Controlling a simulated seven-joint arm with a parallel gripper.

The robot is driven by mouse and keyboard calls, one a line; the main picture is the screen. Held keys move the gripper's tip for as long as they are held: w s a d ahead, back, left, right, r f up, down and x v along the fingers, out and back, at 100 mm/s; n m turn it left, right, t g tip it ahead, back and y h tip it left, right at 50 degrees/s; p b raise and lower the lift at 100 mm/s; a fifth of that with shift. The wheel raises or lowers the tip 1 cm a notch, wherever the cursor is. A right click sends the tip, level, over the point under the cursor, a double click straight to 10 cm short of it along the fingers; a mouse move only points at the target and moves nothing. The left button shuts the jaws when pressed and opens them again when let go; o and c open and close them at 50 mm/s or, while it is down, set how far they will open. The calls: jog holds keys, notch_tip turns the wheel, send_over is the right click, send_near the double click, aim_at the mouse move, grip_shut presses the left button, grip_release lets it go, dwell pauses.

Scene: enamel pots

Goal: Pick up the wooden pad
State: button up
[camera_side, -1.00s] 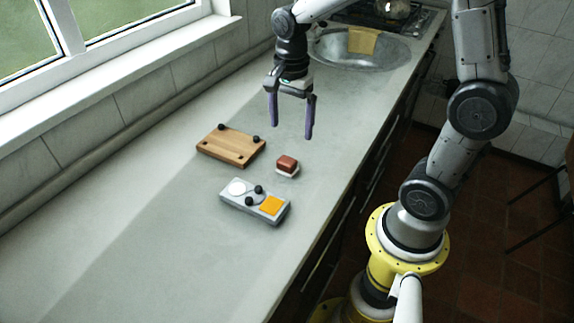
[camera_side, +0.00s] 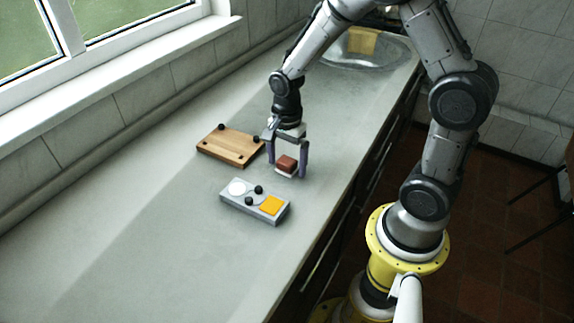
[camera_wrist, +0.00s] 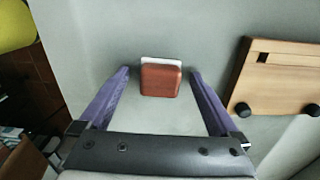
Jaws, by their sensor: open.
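A small reddish-brown block (camera_side: 287,162) with a white base sits on the counter; it also shows between the fingers in the wrist view (camera_wrist: 160,80). A flat wooden board (camera_side: 229,146) with black knobs lies to its left; part of it is at the right of the wrist view (camera_wrist: 285,75). I cannot tell from looks alone which of these the wooden pad is. My gripper (camera_side: 288,169) is open, low over the counter, its purple fingers on either side of the reddish-brown block. In the wrist view, gaps show between the block and both fingers (camera_wrist: 160,73).
A grey box (camera_side: 233,199) with a white disc, black knobs and an orange square lies in front of the block. A round sink (camera_side: 365,62) with a yellow cloth (camera_side: 361,40) is at the back. The counter (camera_side: 130,250) is clear at front left; its edge drops off at right.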

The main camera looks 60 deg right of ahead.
jog(key=c, duration=1.4)
jog(key=shift+c, duration=0.2)
jog(key=shift+r, duration=0.1)
jog(key=shift+r, duration=0.55)
jog(key=s+a+r, duration=0.2)
jog(key=s+r, duration=0.9)
jog(key=s, duration=0.3)
jog(key=shift+r, duration=0.35)
jog(key=shift+w, duration=0.1)
jog(key=o, duration=0.7)
jog(key=shift+c, duration=0.2)
jog(key=c, duration=0.5)
